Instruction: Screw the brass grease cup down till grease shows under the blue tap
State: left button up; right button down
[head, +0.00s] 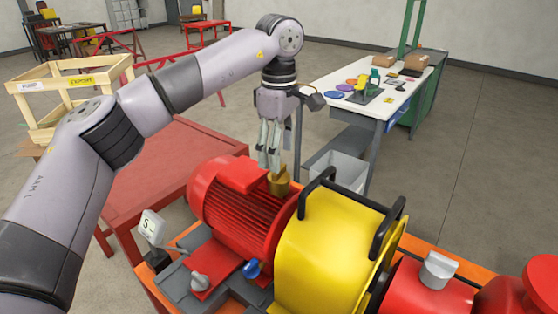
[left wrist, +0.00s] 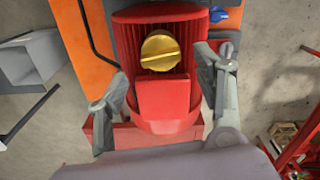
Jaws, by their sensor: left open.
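The brass grease cup (head: 279,185) stands on top of the red motor (head: 240,205), close to the yellow guard. In the left wrist view the cup (left wrist: 160,50) shows its round face with a raised bar across it. My left gripper (head: 268,163) hangs pointing down just above the cup. Its fingers are spread in the left wrist view, with the cup between them in the picture and a gap on both sides. The blue tap (head: 251,269) sits low beside the motor; it also shows in the left wrist view (left wrist: 219,14). I cannot make out grease under it. My right gripper is out of view.
The yellow guard (head: 330,240) with black handles (head: 318,186) rises right beside the cup. A red table (head: 150,175), a wooden crate (head: 70,85) and a white workbench (head: 365,95) stand behind.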

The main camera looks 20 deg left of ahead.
pick_arm(q)
notch_tip(320, 180, up, 9)
jog(key=shift+f, duration=0.15)
dwell(1.2)
